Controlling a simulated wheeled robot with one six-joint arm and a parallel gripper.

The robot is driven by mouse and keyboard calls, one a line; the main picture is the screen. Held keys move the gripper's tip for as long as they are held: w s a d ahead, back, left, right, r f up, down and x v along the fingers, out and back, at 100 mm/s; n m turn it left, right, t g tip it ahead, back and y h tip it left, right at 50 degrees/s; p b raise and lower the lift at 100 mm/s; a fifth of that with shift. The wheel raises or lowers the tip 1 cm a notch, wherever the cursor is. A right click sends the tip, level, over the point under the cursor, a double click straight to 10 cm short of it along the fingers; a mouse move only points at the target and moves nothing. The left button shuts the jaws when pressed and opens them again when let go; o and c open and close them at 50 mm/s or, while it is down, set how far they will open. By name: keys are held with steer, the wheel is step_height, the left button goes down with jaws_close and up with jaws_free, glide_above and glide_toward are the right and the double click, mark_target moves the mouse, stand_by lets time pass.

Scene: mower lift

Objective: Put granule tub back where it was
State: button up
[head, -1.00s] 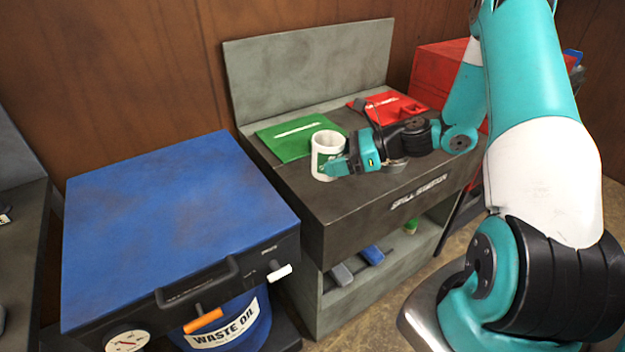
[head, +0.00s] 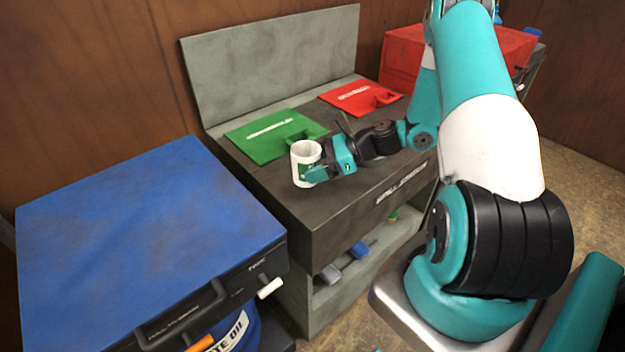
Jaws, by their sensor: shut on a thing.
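The granule tub is a white, open-topped tub (head: 301,166) with a green label. It is upright at the front left of the dark spill station top (head: 262,190). My gripper (head: 318,172) is shut on the tub from its right side. Whether the tub's base touches the top cannot be told. A green mat (head: 262,140) with a white strip lies on the top just behind the tub. A red mat (head: 352,97) with a white strip lies further back right.
A blue-topped waste oil unit (head: 140,230) with a white-tipped lever (head: 270,288) stands at the front left. A grey back panel (head: 275,65) rises behind the station top. Blue and grey items (head: 358,250) sit on the shelf below. A red box (head: 505,50) stands at the back right.

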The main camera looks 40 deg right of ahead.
steer(key=shift+f, duration=2.45)
steer(key=shift+f, duration=0.1)
steer(key=o, duration=0.9)
steer(key=shift+o, duration=0.2)
